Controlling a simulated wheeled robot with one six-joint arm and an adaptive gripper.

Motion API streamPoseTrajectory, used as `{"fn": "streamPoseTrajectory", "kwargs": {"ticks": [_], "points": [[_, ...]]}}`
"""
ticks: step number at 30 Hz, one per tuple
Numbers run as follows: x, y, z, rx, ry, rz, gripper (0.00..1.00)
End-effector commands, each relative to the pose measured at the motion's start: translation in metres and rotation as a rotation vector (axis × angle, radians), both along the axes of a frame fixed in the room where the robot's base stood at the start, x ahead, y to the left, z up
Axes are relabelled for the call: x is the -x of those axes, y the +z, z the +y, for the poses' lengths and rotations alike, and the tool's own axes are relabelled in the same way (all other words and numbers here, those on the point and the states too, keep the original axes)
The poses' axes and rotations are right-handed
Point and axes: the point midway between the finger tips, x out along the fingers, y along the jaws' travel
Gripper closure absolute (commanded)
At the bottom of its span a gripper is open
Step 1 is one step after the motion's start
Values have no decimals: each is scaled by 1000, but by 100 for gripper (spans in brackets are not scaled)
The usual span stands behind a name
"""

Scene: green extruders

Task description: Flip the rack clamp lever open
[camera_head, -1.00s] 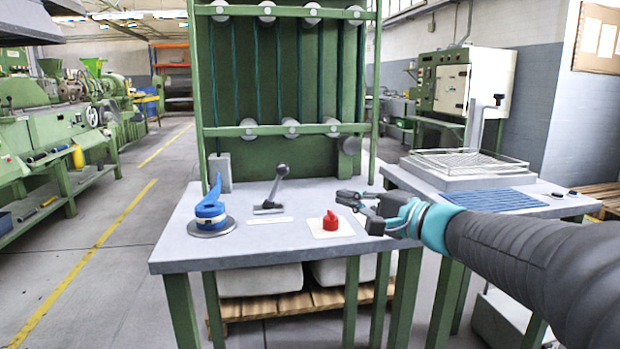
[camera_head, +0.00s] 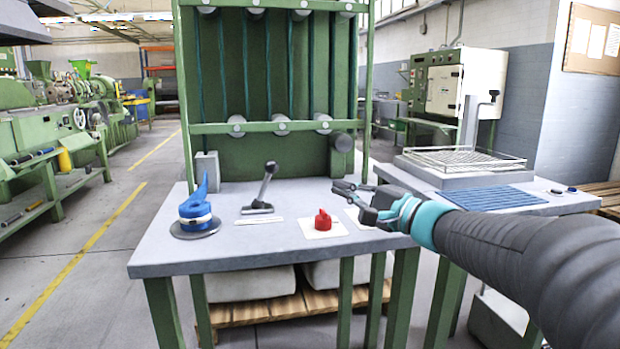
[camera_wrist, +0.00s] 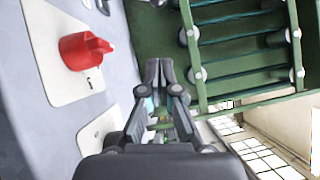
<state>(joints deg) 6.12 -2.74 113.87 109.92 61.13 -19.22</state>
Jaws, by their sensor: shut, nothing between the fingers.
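A lever (camera_head: 264,188) with a black knob and grey base stands on the grey table, its handle tilted up to the right. Part of a grey piece shows at the top of the wrist view, too cropped to name. A red knob (camera_head: 322,220) sits on a white plate to the lever's right; it also shows in the wrist view (camera_wrist: 85,50). My gripper (camera_head: 338,189) is shut and empty, above the table's right part, to the right of the lever and apart from it. Its fingertips (camera_wrist: 163,72) meet in the wrist view.
A blue-handled round device (camera_head: 197,212) stands left of the lever. A green rack frame (camera_head: 270,128) with rollers rises behind it. A second white plate (camera_head: 358,217) lies beside the red knob's plate. A side table (camera_head: 520,209) with a wire basket (camera_head: 462,160) is at right.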

Motion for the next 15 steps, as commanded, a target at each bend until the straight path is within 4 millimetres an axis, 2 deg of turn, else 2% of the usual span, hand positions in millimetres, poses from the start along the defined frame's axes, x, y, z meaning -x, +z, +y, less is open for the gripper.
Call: {"fn": "streamPoseTrajectory", "kwargs": {"ticks": [5,15], "points": [[-14,2,17,-1,1,2,100],[-56,9,63,-1,-1,1,100]]}}
